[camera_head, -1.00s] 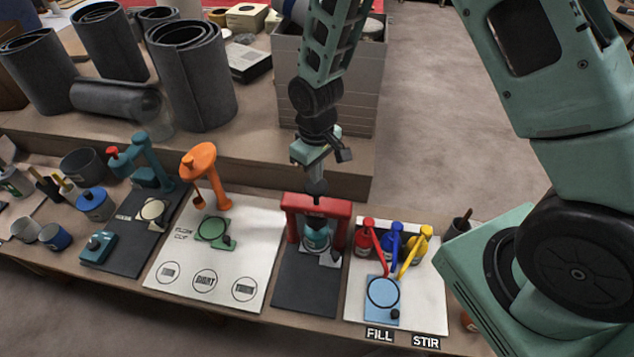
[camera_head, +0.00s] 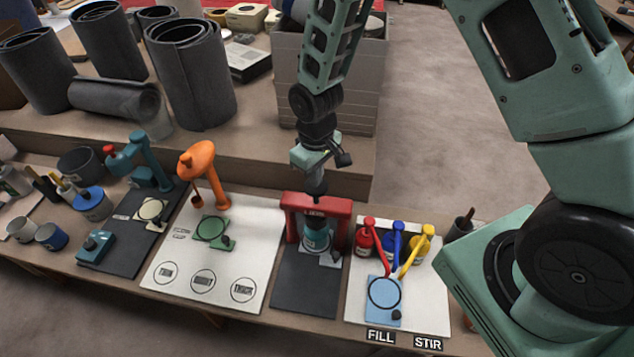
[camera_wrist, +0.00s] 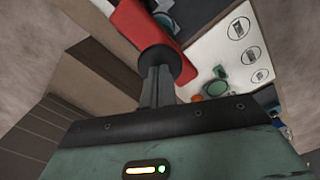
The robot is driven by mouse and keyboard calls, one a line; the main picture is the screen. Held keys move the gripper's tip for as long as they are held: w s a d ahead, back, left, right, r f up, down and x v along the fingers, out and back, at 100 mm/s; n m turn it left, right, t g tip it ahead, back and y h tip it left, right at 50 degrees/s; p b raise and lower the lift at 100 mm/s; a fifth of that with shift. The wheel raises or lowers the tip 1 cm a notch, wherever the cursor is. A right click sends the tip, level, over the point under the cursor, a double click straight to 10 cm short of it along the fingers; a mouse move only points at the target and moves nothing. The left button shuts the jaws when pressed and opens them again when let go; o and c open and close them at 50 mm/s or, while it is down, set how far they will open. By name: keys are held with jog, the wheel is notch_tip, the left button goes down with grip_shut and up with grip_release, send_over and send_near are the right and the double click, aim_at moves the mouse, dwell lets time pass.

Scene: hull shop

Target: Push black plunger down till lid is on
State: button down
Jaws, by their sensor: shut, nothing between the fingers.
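The red press frame (camera_head: 339,207) stands on a dark mat in the head view, with a teal can (camera_head: 317,238) under its crossbar. My gripper (camera_head: 316,188) is shut and points down at the top of the frame. In the wrist view, my shut fingers (camera_wrist: 157,90) reach to the round black plunger knob (camera_wrist: 160,60) above the red frame (camera_wrist: 142,22). The fingertips look to be touching the knob, with nothing between them. The lid cannot be made out, and whether it sits on the can is hidden by the crossbar.
An orange dispenser (camera_head: 200,165) stands left of the press on a white board (camera_head: 180,250). Red, blue and yellow pump bottles (camera_head: 365,241) stand close on the right. A grey drawer stack (camera_head: 290,75) stands behind my arm on the raised bench.

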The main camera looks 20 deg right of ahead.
jog(key=shift+f+b, duration=0.95)
jog(key=shift+f, duration=0.55)
jog(key=shift+f+b, duration=0.3)
jog(key=shift+f, duration=0.15)
dwell(0.4)
jog(key=shift+r, duration=0.1)
notch_tip(320, 180, up, 11)
jog(key=p, duration=0.8)
dwell(0.4)
dwell(0.4)
